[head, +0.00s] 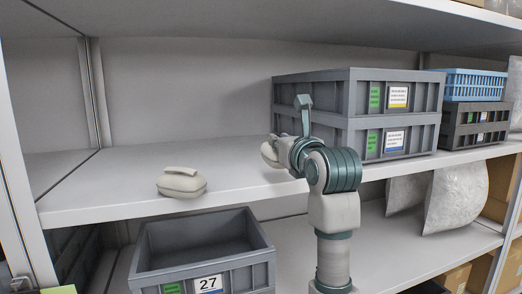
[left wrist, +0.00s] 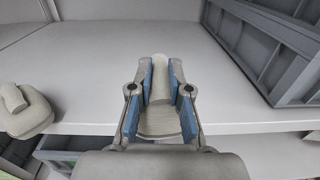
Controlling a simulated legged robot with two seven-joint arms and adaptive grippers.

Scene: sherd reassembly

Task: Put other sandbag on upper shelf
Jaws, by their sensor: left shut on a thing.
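One beige sandbag (head: 181,185) with a raised grip on top rests on the upper shelf (head: 120,195) near its front edge, at the left. It also shows at the left edge of the left wrist view (left wrist: 24,112). My left gripper (head: 286,148) is in front of the stacked grey crates. In the left wrist view its blue-padded fingers (left wrist: 158,95) are shut on the other sandbag (left wrist: 158,122), at the shelf's front edge. Whether this bag touches the shelf cannot be told. My right gripper is not in view.
Two stacked grey crates (head: 310,100) stand close behind and right of my left gripper. A blue basket (head: 475,84) sits on a dark crate farther right. An empty grey bin (head: 205,250) labelled 27 is below. The shelf between the resting sandbag and crates is clear.

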